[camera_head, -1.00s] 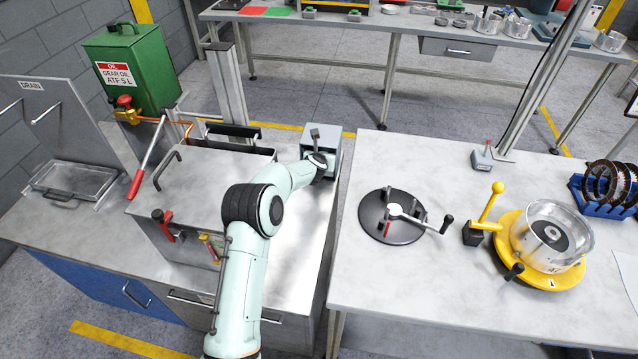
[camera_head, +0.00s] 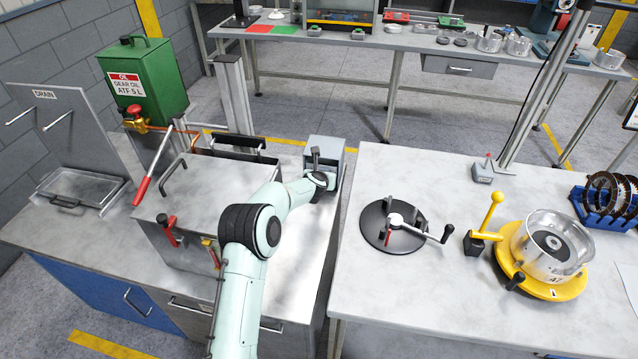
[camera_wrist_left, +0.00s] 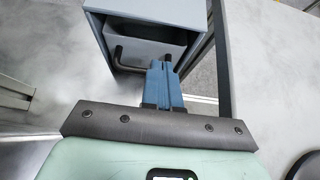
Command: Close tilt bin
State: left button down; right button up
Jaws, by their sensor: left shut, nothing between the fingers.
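The tilt bin is a small blue-grey box (camera_head: 327,146) at the right rear corner of the left bench. In the left wrist view its housing (camera_wrist_left: 165,9) surrounds a grey inner bin (camera_wrist_left: 155,48) with a dark bent handle (camera_wrist_left: 118,58). A dark gap shows along the top of the inner bin; how far it is tilted I cannot tell. My left gripper (camera_head: 317,160) is at the bin's front. Its blue fingers (camera_wrist_left: 160,68) are shut and empty, close in front of the inner bin; contact is unclear. My right gripper is out of view.
A steel tank (camera_head: 215,200) with a lid handle stands left of my arm, beside a red-handled lever (camera_head: 150,172) and a green oil can (camera_head: 145,80). The right bench (camera_head: 375,310) holds a black round fixture (camera_head: 375,225) and a yellow turntable (camera_head: 560,290).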

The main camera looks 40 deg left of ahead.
pick_arm(q)
jog(key=w+r+b+v, duration=0.1)
jog(key=v, duration=0.9)
jog(key=shift+a+r, duration=0.2)
jog(key=shift+r, duration=0.15)
jog(key=shift+s+d, duration=0.1)
jog(key=shift+s, duration=0.05)
